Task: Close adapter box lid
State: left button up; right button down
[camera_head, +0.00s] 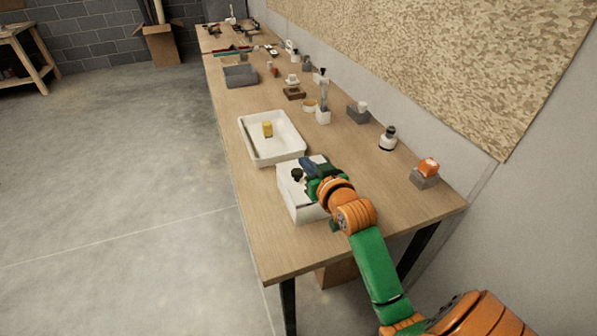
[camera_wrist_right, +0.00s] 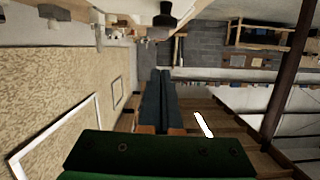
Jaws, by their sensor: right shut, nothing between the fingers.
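A white box (camera_head: 292,204) stands near the front end of the wooden table. A black knob (camera_head: 297,175) shows at its upper left, and a dark line runs along its side. My right gripper (camera_head: 307,165) is over the box, close beside the knob, with its dark fingers shut and empty. The arm hides the box's right part, so I cannot tell how far its lid is open. In the right wrist view the shut fingers (camera_wrist_right: 161,98) point away from the camera, and a dark knob-shaped thing (camera_wrist_right: 165,14) shows beyond them at the top. My left gripper is not in view.
A grey block with an orange piece (camera_head: 428,168) and a black-and-white item (camera_head: 388,139) stand toward the wall. The table's front left corner is clear.

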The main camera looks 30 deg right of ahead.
aim_at(297, 176)
jog(key=x, duration=0.3)
jog(key=shift+w+a+r, duration=0.1)
jog(key=shift+a+r, duration=0.1)
notch_tip(297, 176, down, 3)
jog(key=shift+a+f, duration=0.1)
jog(key=shift+f, duration=0.5)
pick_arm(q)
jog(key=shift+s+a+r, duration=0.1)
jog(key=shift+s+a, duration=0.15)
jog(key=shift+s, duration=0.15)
pick_arm(e)
jog(key=shift+a+f+n+b, duration=0.1)
jog(key=shift+f+n+b, duration=0.25)
jog(key=shift+f, duration=0.6)
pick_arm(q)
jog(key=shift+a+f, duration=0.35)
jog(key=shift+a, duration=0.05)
pick_arm(e)
jog(key=shift+s+a, duration=0.2)
jog(key=shift+a, duration=0.05)
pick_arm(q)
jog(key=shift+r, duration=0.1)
